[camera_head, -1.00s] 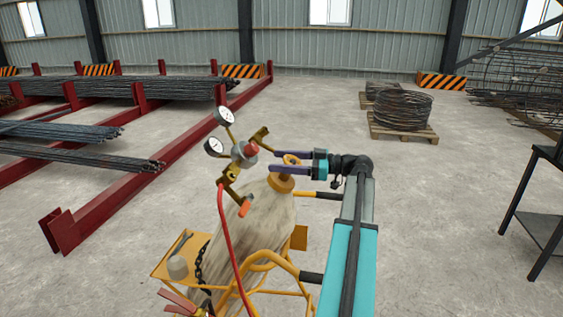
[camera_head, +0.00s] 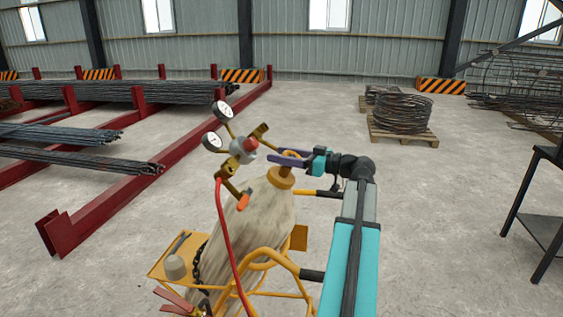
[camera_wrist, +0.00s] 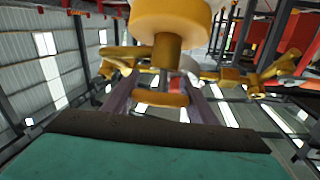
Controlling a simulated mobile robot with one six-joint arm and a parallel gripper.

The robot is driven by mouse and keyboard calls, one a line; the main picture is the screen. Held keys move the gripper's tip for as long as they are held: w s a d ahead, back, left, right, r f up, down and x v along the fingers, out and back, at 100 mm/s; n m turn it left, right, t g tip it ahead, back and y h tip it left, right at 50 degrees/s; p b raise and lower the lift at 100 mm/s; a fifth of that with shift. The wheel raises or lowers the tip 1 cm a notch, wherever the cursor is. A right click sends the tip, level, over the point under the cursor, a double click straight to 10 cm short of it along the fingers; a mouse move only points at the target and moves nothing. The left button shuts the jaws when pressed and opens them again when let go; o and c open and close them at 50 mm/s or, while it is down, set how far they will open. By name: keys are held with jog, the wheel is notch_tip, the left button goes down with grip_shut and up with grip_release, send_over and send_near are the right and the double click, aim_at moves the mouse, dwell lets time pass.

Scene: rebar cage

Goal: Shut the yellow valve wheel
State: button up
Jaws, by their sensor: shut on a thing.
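The yellow valve wheel (camera_head: 291,153) sits on top of the gas cylinder (camera_head: 262,225), just above its orange-yellow collar (camera_head: 280,178). My gripper (camera_head: 285,158) reaches it from the right, with its purple fingers on either side of the wheel and shut on it. In the wrist view the wheel (camera_wrist: 160,99) shows as a yellow bar between the two fingers (camera_wrist: 160,88). The large yellow collar and stem (camera_wrist: 172,28) stand in front of the camera there. The fingers hide part of the wheel in the head view.
The regulator (camera_head: 243,150) with two gauges (camera_head: 212,141) is just left of the wheel. A red hose (camera_head: 228,235) hangs from it. The yellow cart (camera_head: 262,264) holds the cylinder. A red rack with rebar (camera_head: 140,195) stands left; wire coils on a pallet (camera_head: 403,138) lie behind.

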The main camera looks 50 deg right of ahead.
jog(key=o, duration=1.1)
jog(key=shift+c, duration=0.2)
jog(key=shift+s, duration=0.1)
jog(key=b+v, duration=0.4)
jog(key=v, duration=0.9)
jog(key=shift+s, duration=0.35)
jog(key=shift+d, duration=0.1)
